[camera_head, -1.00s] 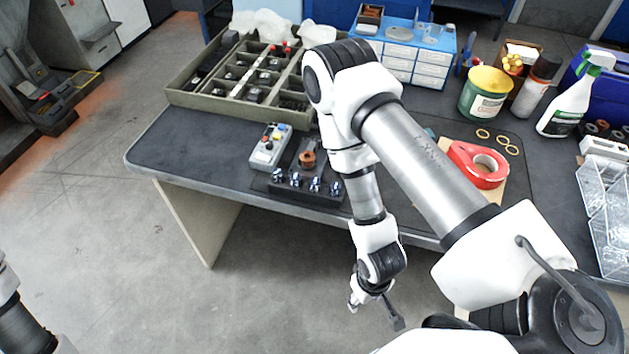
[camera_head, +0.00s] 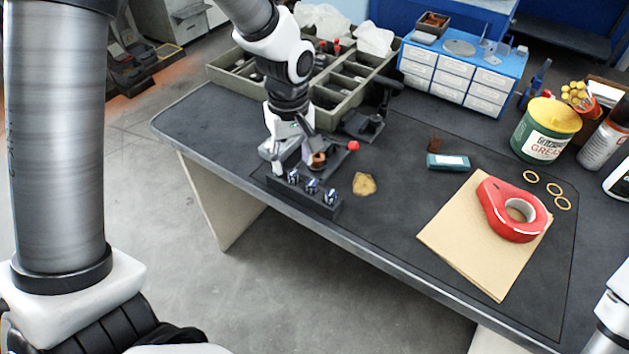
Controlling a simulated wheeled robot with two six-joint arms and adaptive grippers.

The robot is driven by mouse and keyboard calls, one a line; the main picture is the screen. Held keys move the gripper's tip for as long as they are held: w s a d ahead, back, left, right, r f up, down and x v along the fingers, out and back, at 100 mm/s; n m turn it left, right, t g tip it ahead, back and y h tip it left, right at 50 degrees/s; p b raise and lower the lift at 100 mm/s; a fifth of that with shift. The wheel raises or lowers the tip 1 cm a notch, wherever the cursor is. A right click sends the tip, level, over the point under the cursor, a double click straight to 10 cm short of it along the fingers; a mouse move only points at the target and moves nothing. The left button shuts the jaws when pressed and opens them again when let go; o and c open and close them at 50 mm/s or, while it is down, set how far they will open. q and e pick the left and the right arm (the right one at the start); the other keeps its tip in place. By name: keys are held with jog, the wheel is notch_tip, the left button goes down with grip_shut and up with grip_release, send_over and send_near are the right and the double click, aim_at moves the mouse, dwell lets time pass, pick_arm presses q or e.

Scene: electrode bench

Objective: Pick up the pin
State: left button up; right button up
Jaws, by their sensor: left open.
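My left gripper (camera_head: 297,150) points down over the small fixture near the table's front left edge. Its jaws are apart, around or just above the grey box and the copper-coloured coil (camera_head: 318,161); contact cannot be told. A dark block (camera_head: 327,207) with several shiny metal knobs lies just in front of it. A red ball-shaped head (camera_head: 353,146) shows just right of the gripper; it may be the head of the pin, but its shaft is not clear. My right gripper is out of view; only a white piece of that arm shows at bottom right.
A divided grey-green tray (camera_head: 345,98) stands behind the gripper, with a dark stand (camera_head: 366,125) beside it. Open tabletop lies between.

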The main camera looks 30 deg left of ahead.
aim_at(294, 174)
pick_arm(q)
jog(key=f, duration=0.4)
jog(key=shift+w+f, duration=0.25)
jog(key=shift+a+f, duration=0.1)
jog(key=shift+f, duration=0.3)
jog(key=shift+r, duration=0.1)
grip_shut()
notch_tip(294, 174, up, 10)
jog(key=shift+p, duration=0.45)
